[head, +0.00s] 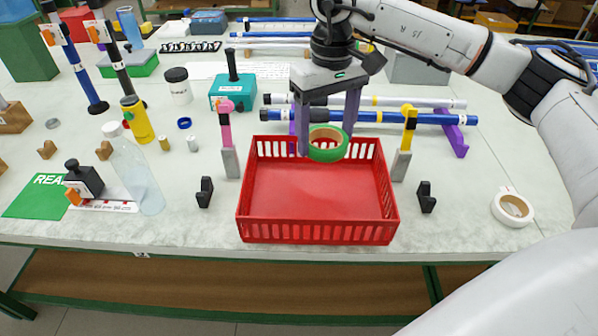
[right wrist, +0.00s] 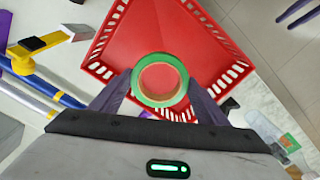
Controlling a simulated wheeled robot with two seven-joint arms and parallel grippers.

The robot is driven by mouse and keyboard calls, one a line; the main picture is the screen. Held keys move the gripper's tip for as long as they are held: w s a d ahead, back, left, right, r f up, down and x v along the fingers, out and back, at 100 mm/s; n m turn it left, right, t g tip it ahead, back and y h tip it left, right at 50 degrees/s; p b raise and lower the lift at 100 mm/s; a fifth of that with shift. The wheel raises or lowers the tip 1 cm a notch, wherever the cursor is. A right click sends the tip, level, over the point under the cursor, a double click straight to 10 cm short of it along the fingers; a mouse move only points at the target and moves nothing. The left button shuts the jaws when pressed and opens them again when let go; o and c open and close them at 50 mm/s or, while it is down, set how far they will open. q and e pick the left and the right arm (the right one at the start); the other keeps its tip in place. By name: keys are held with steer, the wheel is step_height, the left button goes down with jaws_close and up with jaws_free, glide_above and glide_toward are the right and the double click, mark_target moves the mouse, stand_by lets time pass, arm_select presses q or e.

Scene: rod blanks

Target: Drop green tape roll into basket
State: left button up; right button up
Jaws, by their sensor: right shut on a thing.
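The green tape roll (head: 327,152) has a tan inner core and is held between the purple fingers of my right gripper (head: 328,142). It hangs over the back part of the red basket (head: 318,232), which is open and empty. In the right wrist view the green tape roll (right wrist: 160,99) sits between the fingertips of my right gripper (right wrist: 158,92), with the red basket (right wrist: 170,30) beyond it.
Small black holders (head: 205,192) flank the basket. A white tape roll (head: 512,207) lies at the right. A clear bottle (head: 135,170) stands left.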

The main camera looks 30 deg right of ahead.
steer(key=f+b, duration=0.4)
steer(key=f, duration=0.1)
steer(key=shift+s+f, duration=0.2)
steer(key=shift+f, duration=0.15)
steer(key=o, duration=1.1)
arm_select(q)
steer(key=f, duration=0.1)
steer(key=s+d+f, duration=0.1)
steer(key=f, duration=0.1)
steer(key=shift+s+d+f, duration=0.2)
steer(key=shift+s+f, duration=0.05)
steer(key=shift+f, duration=0.1)
steer(key=shift+s+f, duration=0.15)
steer(key=shift+s, duration=0.05)
arm_select(e)
step_height(320, 180, up, 10)
steer(key=shift+r, duration=0.15)
